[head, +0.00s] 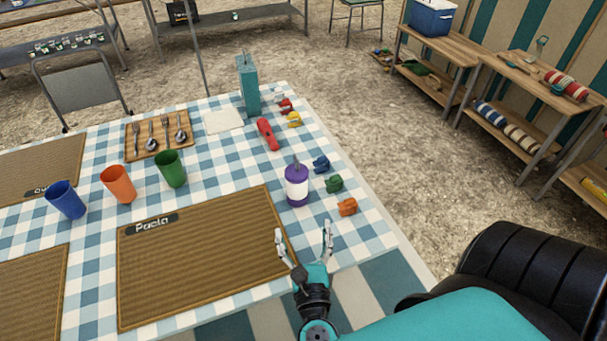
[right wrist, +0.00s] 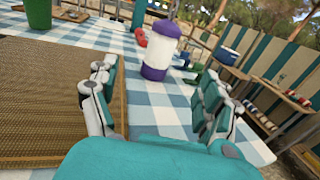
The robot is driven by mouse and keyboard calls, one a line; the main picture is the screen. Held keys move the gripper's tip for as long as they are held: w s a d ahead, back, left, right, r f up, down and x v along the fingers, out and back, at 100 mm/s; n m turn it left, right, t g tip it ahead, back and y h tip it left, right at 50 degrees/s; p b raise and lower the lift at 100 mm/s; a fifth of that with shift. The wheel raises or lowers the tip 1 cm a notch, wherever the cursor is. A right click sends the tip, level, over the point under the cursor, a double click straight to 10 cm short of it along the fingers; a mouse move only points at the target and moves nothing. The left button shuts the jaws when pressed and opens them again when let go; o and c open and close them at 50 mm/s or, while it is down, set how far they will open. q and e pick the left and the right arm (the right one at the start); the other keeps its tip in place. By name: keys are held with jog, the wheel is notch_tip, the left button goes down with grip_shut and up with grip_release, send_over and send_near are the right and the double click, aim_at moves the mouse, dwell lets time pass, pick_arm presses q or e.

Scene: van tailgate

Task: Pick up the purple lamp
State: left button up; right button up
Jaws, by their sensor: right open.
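The purple lamp (head: 297,184) stands upright on the checkered table, with a white middle band and purple top and base. It also shows in the right wrist view (right wrist: 160,52), ahead of the fingers and between them. My right gripper (head: 304,240) is open and empty at the table's near edge, short of the lamp and apart from it. Its two fingers also show in the right wrist view (right wrist: 157,100), spread wide. My left gripper is in neither view.
Blue (head: 321,164), green (head: 334,184) and orange (head: 347,207) small items lie right of the lamp. A red flashlight (head: 267,134) lies behind it. A woven mat (head: 200,262) lies left of my gripper. Green (head: 170,168), orange (head: 118,184) and blue (head: 65,200) cups stand farther left.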

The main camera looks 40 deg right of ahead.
send_near(298, 188)
jog(key=w, duration=0.2)
jog(key=shift+w+d+p, duration=0.35)
jog(key=x, duration=0.4)
jog(key=shift+w+d+f, duration=0.15)
jog(key=shift+f, duration=0.15)
jog(key=shift+w+d, duration=0.15)
jog(key=shift+w, duration=0.05)
jog(key=shift+w+d+r+p, duration=0.2)
jog(key=shift+w+d+p, duration=0.15)
jog(key=shift+w+p, duration=0.1)
jog(key=x, duration=0.3)
jog(key=shift+w+d+r, duration=0.1)
jog(key=shift+w+d, duration=0.1)
jog(key=shift+d, duration=0.2)
jog(key=shift+w+d, duration=0.1)
jog(key=shift+w, duration=0.15)
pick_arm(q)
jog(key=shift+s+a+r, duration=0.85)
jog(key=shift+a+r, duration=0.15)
pick_arm(e)
jog(key=c, duration=1.5)
